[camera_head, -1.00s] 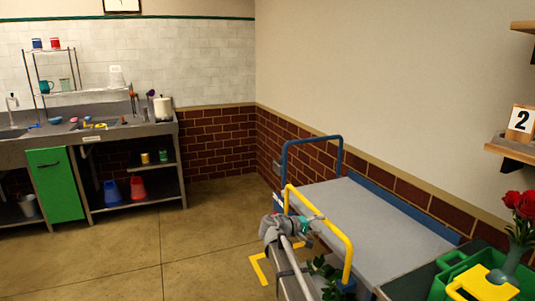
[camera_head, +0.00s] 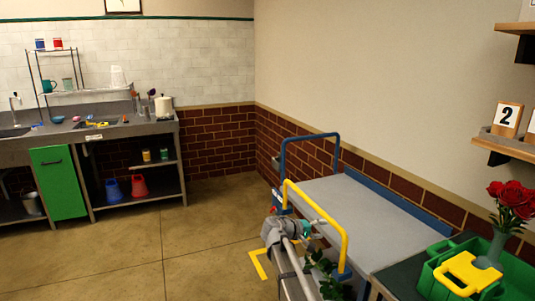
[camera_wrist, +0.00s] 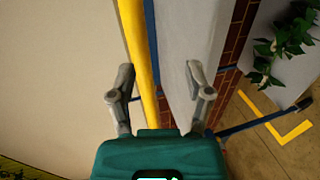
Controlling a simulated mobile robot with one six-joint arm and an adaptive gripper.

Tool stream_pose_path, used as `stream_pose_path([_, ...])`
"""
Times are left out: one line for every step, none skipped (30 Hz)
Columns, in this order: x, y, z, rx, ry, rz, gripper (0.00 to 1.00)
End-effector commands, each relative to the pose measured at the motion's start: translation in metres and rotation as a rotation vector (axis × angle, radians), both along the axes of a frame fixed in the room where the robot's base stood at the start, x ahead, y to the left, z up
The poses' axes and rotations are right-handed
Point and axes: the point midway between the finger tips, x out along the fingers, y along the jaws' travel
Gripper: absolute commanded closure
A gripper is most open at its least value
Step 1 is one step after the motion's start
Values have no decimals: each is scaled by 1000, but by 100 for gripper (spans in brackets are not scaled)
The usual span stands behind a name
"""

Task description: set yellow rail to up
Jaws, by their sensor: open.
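The yellow rail (camera_head: 318,212) is a U-shaped bar that stands up from the near side of a grey flatbed cart (camera_head: 375,215). My gripper (camera_head: 316,223) is just beside and behind the rail's bar in the head view, partly covered by my own arm. In the wrist view my gripper (camera_wrist: 162,92) is open, its two grey fingers apart. The yellow rail (camera_wrist: 141,55) runs lengthwise between them, closer to the left finger. I cannot tell if either finger touches it.
A blue rail (camera_head: 310,137) stands at the cart's far end. A green crate (camera_head: 438,272) with a yellow handle and red roses (camera_head: 512,200) is at the lower right. Leaves (camera_head: 325,278) hang near my arm. Open floor lies left, with a yellow floor mark (camera_head: 259,264).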

Motion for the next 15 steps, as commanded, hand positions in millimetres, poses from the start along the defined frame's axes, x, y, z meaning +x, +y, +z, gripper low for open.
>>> stream_pose_path([-4, -2, -2, 14, 3, -4, 35])
stream_pose_path([-6, -3, -4, 22, 5, -7, 35])
stream_pose_path([-9, -5, -7, 37, 8, -12, 35])
stream_pose_path([-12, -6, -9, 49, 11, -14, 35])
stream_pose_path([-14, -8, -11, 58, 13, -17, 35])
stream_pose_path([-18, -9, -14, 76, 17, -22, 35])
stream_pose_path([-21, -11, -16, 89, 20, -26, 35])
stream_pose_path([-23, -12, -18, 103, 23, -29, 35])
stream_pose_path([-28, -14, -22, 122, 27, -35, 35])
stream_pose_path([-31, -15, -25, 138, 31, -39, 35])
stream_pose_path([-34, -17, -27, 154, 34, -44, 35])
stream_pose_path([-40, -19, -31, 177, 39, -52, 35])
stream_pose_path([-44, -21, -35, 197, 44, -58, 35])
stream_pose_path([-49, -23, -38, 218, 48, -64, 35])
stream_pose_path([-56, -25, -43, 249, 55, -73, 35])
